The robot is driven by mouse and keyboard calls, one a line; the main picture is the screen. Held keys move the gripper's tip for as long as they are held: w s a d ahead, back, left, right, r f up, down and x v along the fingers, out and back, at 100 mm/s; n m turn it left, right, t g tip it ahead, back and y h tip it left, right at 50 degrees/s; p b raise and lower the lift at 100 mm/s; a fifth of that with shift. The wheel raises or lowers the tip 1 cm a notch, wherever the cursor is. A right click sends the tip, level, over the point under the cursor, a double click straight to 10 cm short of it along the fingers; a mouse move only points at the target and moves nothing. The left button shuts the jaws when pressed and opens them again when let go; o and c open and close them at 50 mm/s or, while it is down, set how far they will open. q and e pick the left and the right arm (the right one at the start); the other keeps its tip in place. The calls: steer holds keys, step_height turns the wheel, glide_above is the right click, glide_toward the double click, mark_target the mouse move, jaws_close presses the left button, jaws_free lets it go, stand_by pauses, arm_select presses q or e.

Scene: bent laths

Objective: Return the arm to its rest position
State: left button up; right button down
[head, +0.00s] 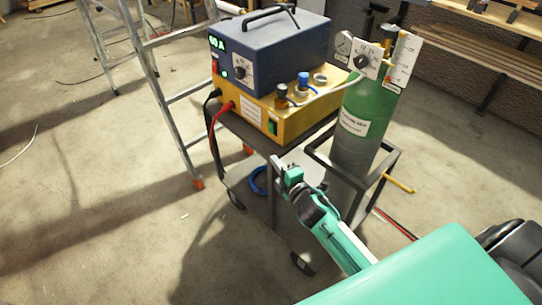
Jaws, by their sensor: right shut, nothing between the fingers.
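My right gripper (281,167) is shut and empty. Its teal arm comes in from the lower right, and the gripper shows in front of the cart (232,125), below the yellow unit. I cannot tell whether it touches the cart frame. My left gripper is not in view.
A blue power source (285,45) with a lit "60 A" display sits on a yellow unit (262,118) with knobs, a red cable and a black cable. A green gas cylinder (369,115) stands in the cart's right-hand frame. A ladder (160,95) stands left. Floor at left is mostly clear.

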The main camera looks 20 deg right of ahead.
steer(key=s+d+f+m+g+h+p, duration=0.1)
steer(key=s+f+m+g+p, duration=0.15)
steer(key=s+f, duration=0.6)
steer(key=s+f+m+g+p, duration=0.1)
steer(key=s+f+m+g, duration=0.3)
steer(key=f, duration=0.9)
steer(key=s+d+f+m+g+h+p, duration=0.1)
steer(key=s+f+m+g+p, duration=0.15)
steer(key=s+f, duration=0.6)
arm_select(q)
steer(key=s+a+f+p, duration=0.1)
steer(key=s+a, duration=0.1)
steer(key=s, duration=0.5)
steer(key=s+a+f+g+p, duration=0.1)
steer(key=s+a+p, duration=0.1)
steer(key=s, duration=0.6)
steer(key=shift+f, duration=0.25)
arm_select(e)
steer(key=s+f+m+g, duration=0.3)
steer(key=s+f, duration=0.4)
steer(key=s, duration=0.8)
steer(key=s+a+f+m+g, duration=0.1)
steer(key=s+f+m+g, duration=0.3)
steer(key=s+f, duration=0.4)
steer(key=s, duration=0.7)
steer(key=shift+s+a+f+g, duration=0.15)
steer(key=shift+a+f+g, duration=0.05)
steer(key=shift+g, duration=0.2)
